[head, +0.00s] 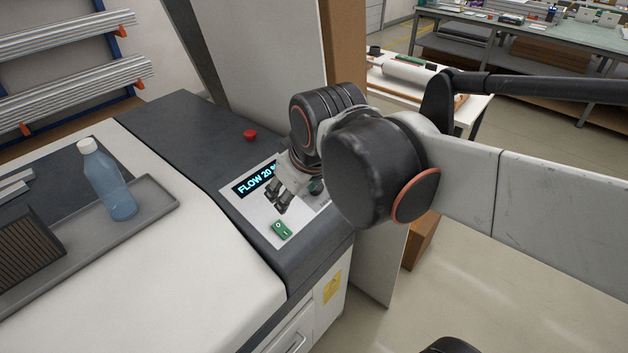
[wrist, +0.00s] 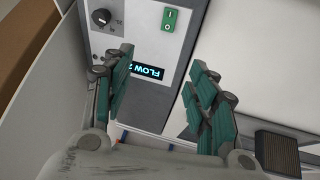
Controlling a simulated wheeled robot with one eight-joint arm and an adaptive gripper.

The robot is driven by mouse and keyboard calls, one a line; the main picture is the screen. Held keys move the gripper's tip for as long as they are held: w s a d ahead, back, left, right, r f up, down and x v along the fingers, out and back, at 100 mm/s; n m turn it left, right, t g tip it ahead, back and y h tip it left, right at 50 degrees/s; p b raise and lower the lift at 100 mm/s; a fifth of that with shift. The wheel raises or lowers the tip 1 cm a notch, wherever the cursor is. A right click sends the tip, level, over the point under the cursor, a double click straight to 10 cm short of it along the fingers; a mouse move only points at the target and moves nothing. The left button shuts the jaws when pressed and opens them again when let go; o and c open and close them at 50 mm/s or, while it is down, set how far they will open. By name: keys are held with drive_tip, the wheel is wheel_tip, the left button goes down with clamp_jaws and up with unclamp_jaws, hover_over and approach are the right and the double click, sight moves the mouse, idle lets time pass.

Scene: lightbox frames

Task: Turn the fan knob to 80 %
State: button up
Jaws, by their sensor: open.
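The fan knob (wrist: 101,17) is a round black dial with a pale pointer mark on the light control panel (wrist: 140,40), at the top left of the wrist view. In the head view the dark knob (head: 317,187) is partly hidden by my arm. The panel's display (head: 256,180) reads "FLOW 20", its end covered. My gripper (head: 277,199) is over the panel, by the display. In the wrist view my gripper (wrist: 160,60) has its two green-padded fingers wide apart with nothing between them. The knob lies outside them, beyond the left finger; no contact shows.
A green rocker switch (head: 281,230) sits on the panel near its front edge. A red button (head: 250,134) stands behind the panel. A blue bottle (head: 108,182) stands on a grey tray (head: 160,197) at the left. A white upright panel (head: 262,50) rises behind the machine.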

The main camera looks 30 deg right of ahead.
drive_tip(key=w+d+r+n+g+p, duration=0.1)
drive_tip(key=w+d+r+n+p, duration=0.2)
drive_tip(key=w, duration=0.5)
drive_tip(key=n+g+p, duration=0.3)
drive_tip(key=n, duration=0.1)
hover_over(316, 189)
wheel_tip(316, 189, down, 8)
drive_tip(key=shift+h, duration=0.4)
drive_tip(key=b+x, duration=0.1)
drive_tip(key=x, duration=0.3)
drive_tip(key=b+x, duration=0.1)
drive_tip(key=x, duration=0.3)
drive_tip(key=s+b+x, duration=0.1)
drive_tip(key=x, duration=0.3)
drive_tip(key=shift+a+f, duration=0.3)
drive_tip(key=shift+f, duration=0.15)
drive_tip(key=c, duration=1.1)
